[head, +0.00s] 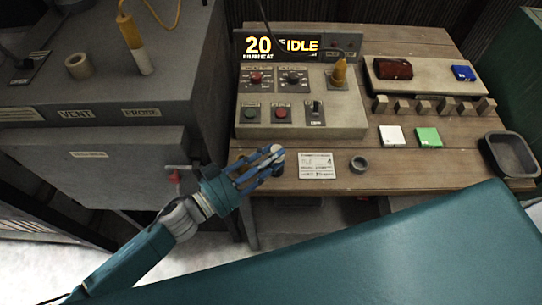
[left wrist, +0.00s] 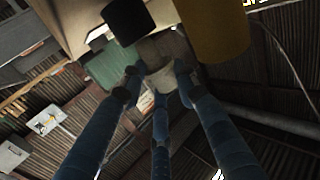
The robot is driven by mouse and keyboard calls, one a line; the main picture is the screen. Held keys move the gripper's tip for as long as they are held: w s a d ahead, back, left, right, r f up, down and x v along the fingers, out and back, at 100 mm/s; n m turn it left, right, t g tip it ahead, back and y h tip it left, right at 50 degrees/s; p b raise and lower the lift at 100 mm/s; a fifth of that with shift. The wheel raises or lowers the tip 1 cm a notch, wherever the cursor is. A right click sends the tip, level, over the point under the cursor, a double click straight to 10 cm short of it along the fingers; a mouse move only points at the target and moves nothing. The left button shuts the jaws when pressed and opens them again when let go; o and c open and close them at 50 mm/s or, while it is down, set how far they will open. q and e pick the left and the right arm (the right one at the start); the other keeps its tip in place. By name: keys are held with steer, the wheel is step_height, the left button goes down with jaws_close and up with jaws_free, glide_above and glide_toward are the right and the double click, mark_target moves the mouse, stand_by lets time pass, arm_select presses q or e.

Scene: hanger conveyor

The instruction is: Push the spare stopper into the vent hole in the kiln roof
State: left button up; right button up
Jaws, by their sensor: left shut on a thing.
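My left gripper (head: 268,162) is in front of the control box, over the front left edge of the wooden table. Its blue fingers are shut on a small grey-beige piece (head: 278,152), seemingly the stopper. In the left wrist view the piece (left wrist: 165,55) sits between the fingertips, partly hidden by them. The kiln roof (head: 105,85) is at upper left, apart from the gripper. A short beige collar (head: 78,66) stands on it behind the VENT label; whether its hole is open is hard to tell. My right gripper is not in view.
A yellow and white probe (head: 135,45) stands on the kiln roof right of the collar. The control box (head: 300,110) has knobs and an amber lamp (head: 339,72). A paper card (head: 316,166), a grey ring (head: 359,164) and a dark tray (head: 510,154) lie on the table (head: 425,175).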

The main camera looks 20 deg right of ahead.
arm_select(q)
steer(key=shift+f+b, duration=0.5)
steer(key=shift+f, duration=0.25)
steer(key=shift+s+a+f, duration=0.1)
steer(key=shift+s+f, duration=0.1)
steer(key=shift+f, duration=0.15)
stand_by(0.4)
steer(key=shift+w+r+p, duration=0.2)
steer(key=shift+r+p, duration=0.3)
steer(key=shift+r, duration=0.1)
steer(key=shift+r+p, duration=0.5)
steer(key=shift+r, duration=0.1)
stand_by(0.4)
steer(key=shift+f+b, duration=0.55)
steer(key=shift+f, duration=0.3)
stand_by(0.5)
steer(key=shift+s+f, duration=0.15)
steer(key=shift+f, duration=0.15)
stand_by(0.4)
